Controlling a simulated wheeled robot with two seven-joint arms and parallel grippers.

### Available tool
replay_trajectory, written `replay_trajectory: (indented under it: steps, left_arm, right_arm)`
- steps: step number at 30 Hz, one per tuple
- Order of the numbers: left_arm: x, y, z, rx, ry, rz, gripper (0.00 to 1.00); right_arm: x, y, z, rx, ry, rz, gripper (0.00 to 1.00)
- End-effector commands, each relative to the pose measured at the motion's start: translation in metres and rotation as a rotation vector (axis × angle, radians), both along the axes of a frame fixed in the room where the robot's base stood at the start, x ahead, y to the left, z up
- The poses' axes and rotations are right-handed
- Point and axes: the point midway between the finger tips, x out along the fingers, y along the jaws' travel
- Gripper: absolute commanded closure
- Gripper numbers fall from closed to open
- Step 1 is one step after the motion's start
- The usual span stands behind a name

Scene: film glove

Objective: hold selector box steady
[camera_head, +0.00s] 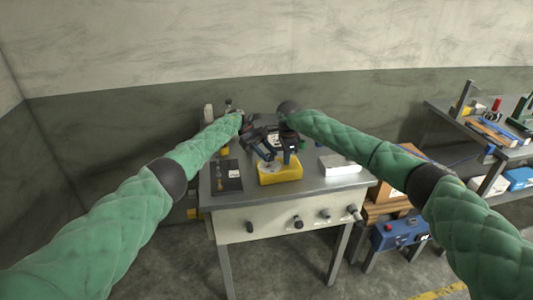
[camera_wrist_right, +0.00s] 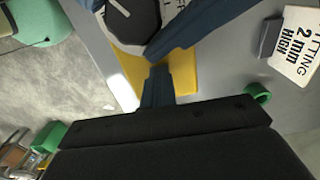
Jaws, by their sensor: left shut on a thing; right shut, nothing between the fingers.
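The yellow selector box (camera_head: 281,175) sits on the grey bench near its front edge. In the right wrist view its yellow body (camera_wrist_right: 130,68) shows under a large black knob (camera_wrist_right: 130,22) with a white pointer line. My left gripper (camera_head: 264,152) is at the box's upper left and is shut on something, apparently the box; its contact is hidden. My right gripper (camera_head: 289,157) is shut and empty, over the back right part of the box. Its blue fingertips (camera_wrist_right: 158,75) show beside the knob. A blue bar crosses diagonally by the knob, probably a left finger.
A dark board (camera_head: 227,177) lies left on the bench (camera_head: 250,198), and a white block (camera_head: 339,164) lies right. A printed card (camera_wrist_right: 297,48) and a green ring (camera_wrist_right: 257,93) are near my right gripper. A loaded shelf (camera_head: 480,140) stands farther right.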

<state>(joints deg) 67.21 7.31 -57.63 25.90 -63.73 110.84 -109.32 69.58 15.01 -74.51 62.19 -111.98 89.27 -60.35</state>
Motion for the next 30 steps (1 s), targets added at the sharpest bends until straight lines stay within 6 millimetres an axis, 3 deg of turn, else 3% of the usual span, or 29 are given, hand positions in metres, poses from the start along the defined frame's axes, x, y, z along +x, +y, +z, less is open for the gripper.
replay_trajectory:
  steps: [1,19,20,22,30]
  left_arm:
    - [-0.0012,-0.0021,-0.0039,0.002,0.004,-0.009,0.89]
    - [-0.0018,-0.0013,-0.0030,0.000,0.005,-0.032,0.89]
    - [-0.0018,-0.0013,-0.0030,0.000,0.005,-0.032,0.61]
    - [-0.0015,-0.0010,-0.0026,0.000,0.004,-0.031,0.47]
    - [-0.0008,-0.0001,-0.0012,-0.001,0.002,-0.029,0.45]
  right_arm:
    - [-0.0016,0.0000,-0.0064,-0.002,0.004,0.000,1.00]
    - [-0.0010,-0.0009,-0.0063,-0.003,0.002,-0.001,1.00]
    - [-0.0010,-0.0010,-0.0063,-0.003,0.002,-0.001,1.00]
    - [-0.0010,-0.0012,-0.0062,-0.003,0.003,-0.001,1.00]
    - [-0.0011,-0.0016,-0.0062,-0.003,0.004,-0.001,1.00]
